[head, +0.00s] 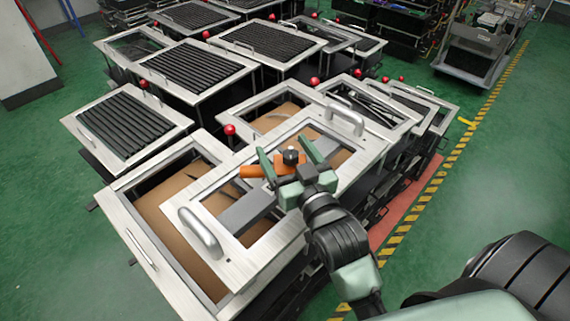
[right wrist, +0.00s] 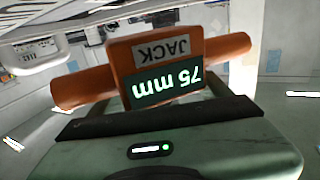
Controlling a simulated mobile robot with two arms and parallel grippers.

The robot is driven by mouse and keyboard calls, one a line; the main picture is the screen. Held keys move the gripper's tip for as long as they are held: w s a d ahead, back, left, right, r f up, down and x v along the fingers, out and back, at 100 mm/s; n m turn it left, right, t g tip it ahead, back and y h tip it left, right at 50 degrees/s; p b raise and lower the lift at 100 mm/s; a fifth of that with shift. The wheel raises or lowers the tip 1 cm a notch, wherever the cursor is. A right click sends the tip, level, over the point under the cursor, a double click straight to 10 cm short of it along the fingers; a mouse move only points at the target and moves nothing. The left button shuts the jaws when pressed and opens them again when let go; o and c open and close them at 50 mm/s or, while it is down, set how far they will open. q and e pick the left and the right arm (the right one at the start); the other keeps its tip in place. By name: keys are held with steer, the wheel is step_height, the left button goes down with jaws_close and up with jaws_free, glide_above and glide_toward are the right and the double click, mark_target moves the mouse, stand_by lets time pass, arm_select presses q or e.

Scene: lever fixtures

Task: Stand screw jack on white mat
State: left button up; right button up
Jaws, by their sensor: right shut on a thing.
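The screw jack (head: 253,171) is orange with a dark knob on top. My right gripper (head: 287,153) is shut on it, above the pale-framed fixture in the middle of the head view. In the right wrist view the jack (right wrist: 165,65) shows an orange block with a crossbar sticking out both sides and labels reading "JACK" and "75 mm", upside down in the picture. I cannot tell whether its underside touches anything. My left gripper is not in view.
The near fixture has a pale frame (head: 135,225), brown panels (head: 165,205) and metal handles (head: 198,232). A grey plate (head: 247,212) lies inside it. Red-knobbed levers (head: 230,130) stand among several slatted fixtures (head: 130,122).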

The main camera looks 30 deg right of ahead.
mark_target(285, 164)
steer(key=shift+f, duration=1.9)
steer(key=o, duration=1.4)
steer(key=shift+f, duration=0.15)
steer(key=shift+c, duration=0.2)
steer(key=shift+o, duration=1.4)
